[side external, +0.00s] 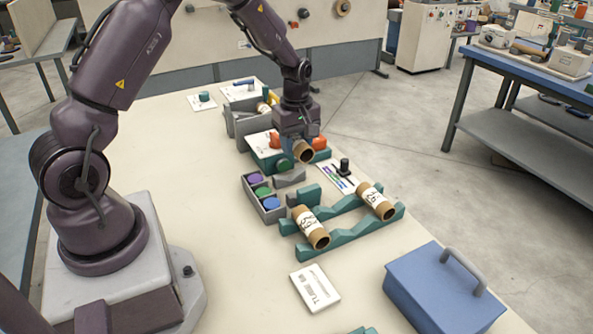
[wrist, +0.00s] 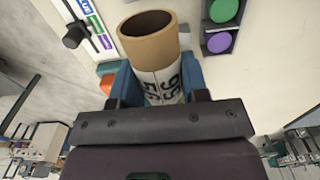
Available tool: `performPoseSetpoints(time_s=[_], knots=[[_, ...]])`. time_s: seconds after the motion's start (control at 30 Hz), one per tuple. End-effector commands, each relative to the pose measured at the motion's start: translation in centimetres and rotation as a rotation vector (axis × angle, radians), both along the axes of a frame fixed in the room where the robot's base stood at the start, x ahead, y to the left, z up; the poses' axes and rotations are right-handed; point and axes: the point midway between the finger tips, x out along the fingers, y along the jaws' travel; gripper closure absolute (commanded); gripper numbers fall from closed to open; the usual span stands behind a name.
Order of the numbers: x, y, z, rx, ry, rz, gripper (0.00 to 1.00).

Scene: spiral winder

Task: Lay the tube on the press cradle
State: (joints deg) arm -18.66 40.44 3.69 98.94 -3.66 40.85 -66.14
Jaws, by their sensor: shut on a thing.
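My gripper (side external: 296,146) is shut on a brown cardboard tube (side external: 305,154) with a white label, held above the table at the back middle. In the wrist view the tube (wrist: 148,38) sits between the blue fingers of the gripper (wrist: 158,82), its open end facing away from the palm. A grey piece with a dipped top (side external: 289,178) stands just below the held tube in the side view; it may be the press cradle, but I cannot tell for certain. The tube appears apart from it.
A teal notched rack (side external: 390,222) holds two labelled tubes (side external: 311,228) (side external: 374,200). A grey box (side external: 271,215) holds purple, green and blue discs. A white-topped teal unit with orange parts (side external: 261,145) is behind. A blue lidded box (side external: 440,290) stands front right.

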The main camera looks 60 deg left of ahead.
Motion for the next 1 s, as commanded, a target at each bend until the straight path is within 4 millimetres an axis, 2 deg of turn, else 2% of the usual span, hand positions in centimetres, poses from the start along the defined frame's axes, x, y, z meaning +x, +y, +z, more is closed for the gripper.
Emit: performPoseSetpoints(time_s=[0.03,0.13,0.27,0.6,1.0], knots=[[0.0,0.2,1.3,0.002,-0.006,0.004,0.81],[-1.3,-0.2,3.0,0.002,-0.003,-0.030,0.81],[-3.0,-0.9,4.0,0.000,-0.001,-0.279,0.81],[-7.0,-2.5,5.1,0.001,0.001,-1.072,0.81],[-10.9,-4.2,5.1,0.003,0.001,-2.019,0.81]])
